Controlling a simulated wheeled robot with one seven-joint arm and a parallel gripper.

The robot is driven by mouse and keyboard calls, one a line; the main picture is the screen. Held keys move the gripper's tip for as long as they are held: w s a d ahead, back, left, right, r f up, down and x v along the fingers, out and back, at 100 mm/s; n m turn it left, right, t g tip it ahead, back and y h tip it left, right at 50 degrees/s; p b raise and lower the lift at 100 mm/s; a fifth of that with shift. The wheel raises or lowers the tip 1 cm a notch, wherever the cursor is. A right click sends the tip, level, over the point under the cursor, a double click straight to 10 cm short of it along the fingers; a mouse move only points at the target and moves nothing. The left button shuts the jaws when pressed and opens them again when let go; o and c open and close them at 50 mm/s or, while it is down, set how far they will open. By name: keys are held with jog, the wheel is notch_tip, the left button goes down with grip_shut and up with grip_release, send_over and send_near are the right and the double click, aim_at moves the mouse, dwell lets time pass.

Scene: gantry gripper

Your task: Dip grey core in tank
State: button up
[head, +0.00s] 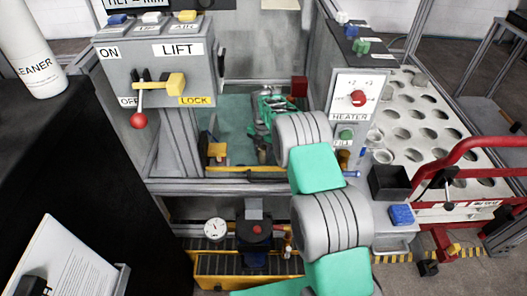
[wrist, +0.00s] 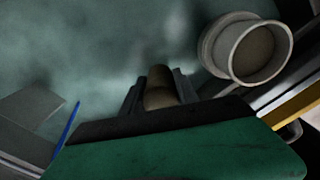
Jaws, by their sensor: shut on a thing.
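My gripper (wrist: 157,88) is shut on a short brown-grey cylinder (wrist: 160,99), which looks like the core. Its far end and underside are hidden in the wrist view. The tank (head: 236,118) is the teal-floored bay behind the front rail in the head view. My arm reaches over its right side, and the gripper sits low inside the bay, mostly hidden by my own arm. Murky green fills most of the wrist view (wrist: 90,50) beyond the fingers. I cannot tell whether the cylinder touches liquid.
A round grey cup-like fitting (wrist: 250,50) stands right of my fingers. The lift box (head: 155,65) with its red-knobbed lever is left of the bay. The heater box (head: 352,98) is right of it. A perforated white rack (head: 410,125) and red rail (head: 465,150) lie farther right.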

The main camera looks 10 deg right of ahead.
notch_tip(320, 180, down, 11)
jog(key=b, duration=0.7)
jog(key=shift+r, duration=0.1)
dwell(2.2)
notch_tip(320, 180, up, 23)
jog(key=p, duration=1.2)
jog(key=shift+r+p, duration=0.2)
jog(key=shift+p, duration=0.1)
dwell(0.6)
